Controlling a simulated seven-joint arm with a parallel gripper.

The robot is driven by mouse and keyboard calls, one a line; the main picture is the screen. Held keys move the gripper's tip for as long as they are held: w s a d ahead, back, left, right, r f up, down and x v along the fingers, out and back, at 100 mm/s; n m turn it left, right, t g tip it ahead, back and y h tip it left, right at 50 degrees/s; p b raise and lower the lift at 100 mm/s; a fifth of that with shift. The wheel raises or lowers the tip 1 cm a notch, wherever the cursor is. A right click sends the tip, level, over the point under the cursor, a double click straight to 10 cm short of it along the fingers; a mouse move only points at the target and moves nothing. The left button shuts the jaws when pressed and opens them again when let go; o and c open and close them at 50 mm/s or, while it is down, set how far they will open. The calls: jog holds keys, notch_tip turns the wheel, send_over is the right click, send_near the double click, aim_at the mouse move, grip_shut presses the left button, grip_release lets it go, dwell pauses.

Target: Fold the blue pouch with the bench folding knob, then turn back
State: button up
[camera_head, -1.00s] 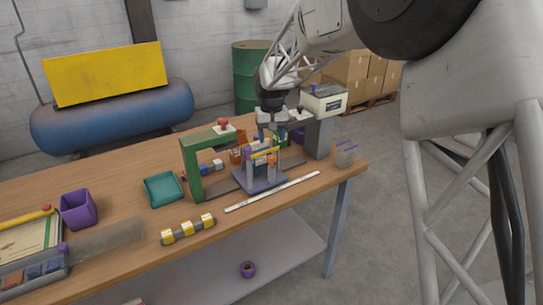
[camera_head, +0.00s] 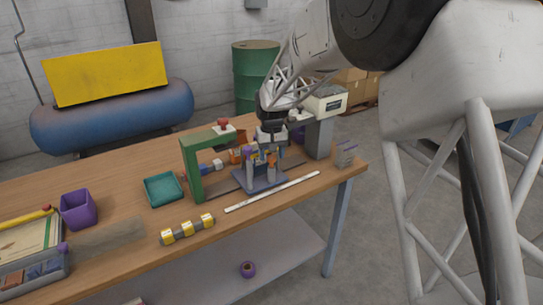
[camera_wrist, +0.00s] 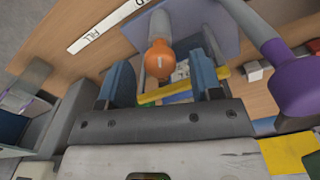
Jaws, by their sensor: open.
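My gripper (camera_head: 268,148) is low over a fixture with a blue-grey base plate (camera_head: 259,182) on the bench. In the wrist view my gripper (camera_wrist: 160,68) has its two blue fingers apart. An orange-topped grey post (camera_wrist: 160,60) shows between them in the picture; I cannot tell whether it touches them. A purple knob (camera_wrist: 297,86) stands to the right, outside the fingers. A yellow bar (camera_wrist: 182,88) crosses behind the fingers. I cannot tell which knob is the folding knob. The blue pouch is not clearly visible, with the gripper covering part of the fixture.
A green frame with a red button (camera_head: 192,168) stands left of the fixture, and a grey machine column (camera_head: 319,138) right. A white labelled strip (camera_head: 272,191) lies in front. A teal tray (camera_head: 164,189), purple bin (camera_head: 78,210) and yellow-banded bar (camera_head: 187,229) are farther left.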

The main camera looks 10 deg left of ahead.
jog(key=shift+f, duration=0.45)
jog(key=c, duration=0.9)
jog(key=shift+n, duration=3)
jog(key=o, duration=0.9)
